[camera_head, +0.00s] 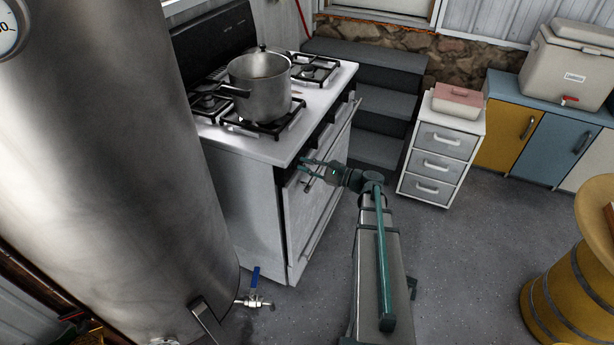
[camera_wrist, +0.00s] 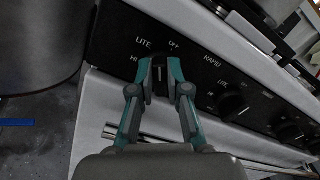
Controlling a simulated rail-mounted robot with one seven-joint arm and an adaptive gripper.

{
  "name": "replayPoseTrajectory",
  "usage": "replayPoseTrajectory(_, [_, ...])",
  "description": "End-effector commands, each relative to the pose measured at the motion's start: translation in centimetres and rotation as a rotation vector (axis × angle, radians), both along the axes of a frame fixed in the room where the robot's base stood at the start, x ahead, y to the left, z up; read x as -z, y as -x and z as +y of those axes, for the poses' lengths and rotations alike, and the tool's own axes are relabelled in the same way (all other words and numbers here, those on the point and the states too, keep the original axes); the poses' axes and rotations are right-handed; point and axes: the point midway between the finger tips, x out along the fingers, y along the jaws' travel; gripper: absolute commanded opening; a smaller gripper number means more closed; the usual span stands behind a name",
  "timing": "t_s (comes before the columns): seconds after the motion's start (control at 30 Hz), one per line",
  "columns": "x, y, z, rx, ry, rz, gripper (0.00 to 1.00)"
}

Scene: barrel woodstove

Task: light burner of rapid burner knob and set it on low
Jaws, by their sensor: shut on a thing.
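The stove (camera_head: 243,147) has a black knob panel (camera_wrist: 110,50) along its front. In the wrist view, my gripper (camera_wrist: 160,66) is shut on a dark knob (camera_wrist: 160,74) near the panel's left end, one finger on each side. The labels LITE, OFF and HI are printed around this knob. What looks like RAPID is printed to its right. A pale mark shows on the knob, but its exact setting is hard to tell. In the head view, my gripper (camera_head: 307,167) is at the stove's front corner, and the knob is hidden there. No flame is visible.
A metal pot (camera_head: 260,90) stands on the cooktop. More knobs (camera_wrist: 234,104) sit to the right on the panel. The oven handle (camera_head: 322,215) runs below my gripper. A large steel tank (camera_head: 110,140) stands left of the stove.

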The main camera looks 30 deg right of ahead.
Motion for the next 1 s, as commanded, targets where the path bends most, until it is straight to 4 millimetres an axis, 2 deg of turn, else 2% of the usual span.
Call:
replayPoseTrajectory(0.03, [0.77, 0.13, 0.12, 0.000, 0.035, -0.030, 0.00])
replayPoseTrajectory(0.5, [0.56, 0.22, 0.26, 0.000, 0.276, -0.223, 0.00])
replayPoseTrajectory(1.0, [0.30, 0.22, 0.28, 0.000, 0.325, -0.262, 0.00])
